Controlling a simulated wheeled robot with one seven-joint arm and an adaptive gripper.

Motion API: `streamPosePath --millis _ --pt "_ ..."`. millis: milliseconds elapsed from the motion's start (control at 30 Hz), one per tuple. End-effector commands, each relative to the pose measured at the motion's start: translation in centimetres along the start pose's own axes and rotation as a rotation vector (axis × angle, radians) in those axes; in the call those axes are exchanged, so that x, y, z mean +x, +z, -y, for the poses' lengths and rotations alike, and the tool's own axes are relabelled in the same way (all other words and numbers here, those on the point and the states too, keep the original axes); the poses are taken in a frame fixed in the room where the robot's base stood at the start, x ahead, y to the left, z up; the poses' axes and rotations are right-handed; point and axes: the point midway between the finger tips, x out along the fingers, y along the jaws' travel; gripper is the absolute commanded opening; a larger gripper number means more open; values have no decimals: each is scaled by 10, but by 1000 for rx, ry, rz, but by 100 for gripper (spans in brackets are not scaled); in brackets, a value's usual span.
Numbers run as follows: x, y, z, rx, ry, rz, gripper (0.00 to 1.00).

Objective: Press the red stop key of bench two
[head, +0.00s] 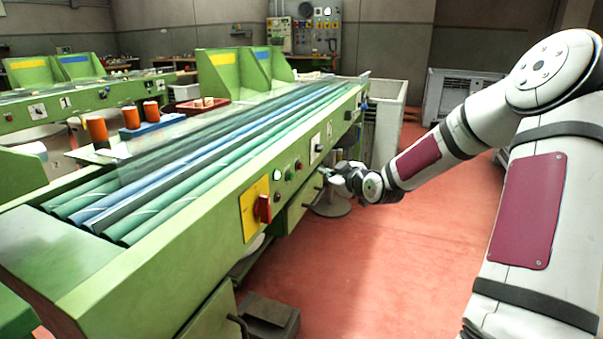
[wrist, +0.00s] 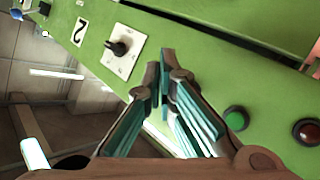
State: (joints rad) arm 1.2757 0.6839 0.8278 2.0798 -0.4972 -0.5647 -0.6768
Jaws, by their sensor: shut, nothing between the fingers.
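The red stop key (wrist: 306,132) is a dark red dome in a dark ring on the green front panel (wrist: 205,75), at the right edge of the wrist view. A green key (wrist: 236,119) sits beside it, to its left. A white plate marked 2 (wrist: 79,31) is on the same panel. My gripper (wrist: 161,60) is shut and empty, its fingertips over the panel between the black rotary switch (wrist: 122,48) and the green key. In the head view my gripper (head: 328,173) is beside the panel of the near bench (head: 170,240). I cannot tell whether it touches.
A red rotary handle (head: 263,208) on a yellow plate (head: 248,210) juts from the near bench's front. Blue and green rolls (head: 200,150) lie on top. A grey box (head: 268,315) is on the floor below. The red floor (head: 370,270) at right is clear.

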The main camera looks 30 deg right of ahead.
Motion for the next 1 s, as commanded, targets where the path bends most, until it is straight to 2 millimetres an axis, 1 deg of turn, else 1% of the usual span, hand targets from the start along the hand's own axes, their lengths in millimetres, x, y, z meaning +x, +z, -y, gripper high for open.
streamPosePath --millis 100,333,1000 --pt "11 -7 10 -2 -3 -2 0" --pt "24 -17 18 -1 -1 -1 0" --pt "26 -20 20 1 -1 0 0"
